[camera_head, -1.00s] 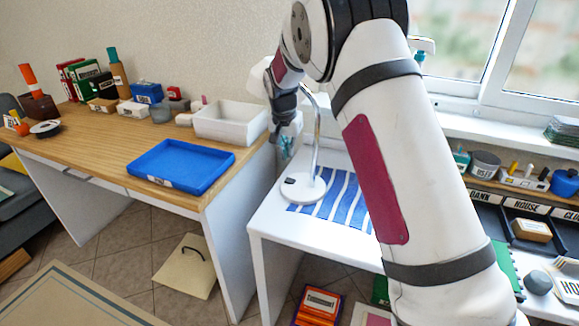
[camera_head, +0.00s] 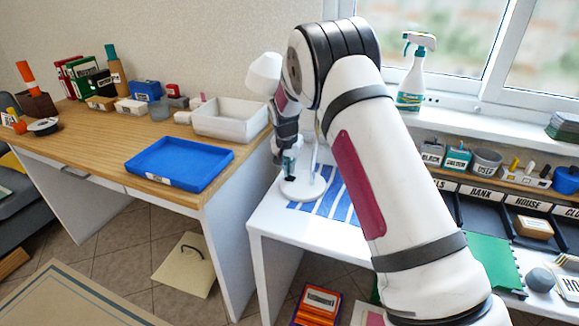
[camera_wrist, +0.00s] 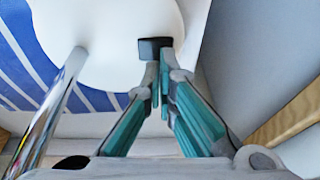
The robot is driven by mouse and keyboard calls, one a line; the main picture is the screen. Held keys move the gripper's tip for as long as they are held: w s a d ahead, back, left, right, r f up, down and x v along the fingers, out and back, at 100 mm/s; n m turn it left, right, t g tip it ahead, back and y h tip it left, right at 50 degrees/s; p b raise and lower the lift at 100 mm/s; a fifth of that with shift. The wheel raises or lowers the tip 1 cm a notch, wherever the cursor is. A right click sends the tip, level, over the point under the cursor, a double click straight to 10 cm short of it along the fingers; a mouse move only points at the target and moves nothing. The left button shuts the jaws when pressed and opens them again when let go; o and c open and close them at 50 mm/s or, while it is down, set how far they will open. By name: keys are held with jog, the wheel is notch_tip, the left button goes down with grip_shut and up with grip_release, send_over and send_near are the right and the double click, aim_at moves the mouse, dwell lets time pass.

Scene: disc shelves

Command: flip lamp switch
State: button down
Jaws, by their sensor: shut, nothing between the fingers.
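The lamp has a white shade (camera_head: 264,72), a metal pole and a round white base (camera_head: 305,188) on the small white table. In the wrist view the base (camera_wrist: 112,28) fills the top, with the shiny pole (camera_wrist: 50,110) at left. The black switch (camera_wrist: 152,48) sits at the edge of the base, just ahead of my fingertips. My gripper (camera_head: 288,172) points down over the left part of the base. Its teal fingers (camera_wrist: 158,72) are together and empty. They look very close to the switch; contact cannot be told. The head view hides the switch behind my gripper.
A blue-and-white striped mat (camera_head: 335,196) lies under the lamp. The wooden desk at left bears a blue tray (camera_head: 180,162) and a white bin (camera_head: 232,119). A spray bottle (camera_head: 412,80) stands on the windowsill. My arm covers part of the white table.

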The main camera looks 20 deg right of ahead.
aim_at(291, 180)
jog(key=shift+w+a+f+h+b, duration=0.25)
jog(key=shift+f+b, duration=0.25)
jog(key=shift+b, duration=0.35)
jog(key=shift+s+d+r+g, duration=0.15)
jog(key=shift+g, duration=0.15)
jog(key=shift+s+d+p, duration=0.45)
jog(key=shift+s+d, duration=0.05)
jog(key=shift+d, duration=0.15)
jog(key=shift+r, duration=0.1)
jog(key=v, duration=0.6)
jog(key=shift+a+r, duration=0.1)
jog(key=shift+r, duration=0.05)
jog(key=shift+v, duration=0.8)
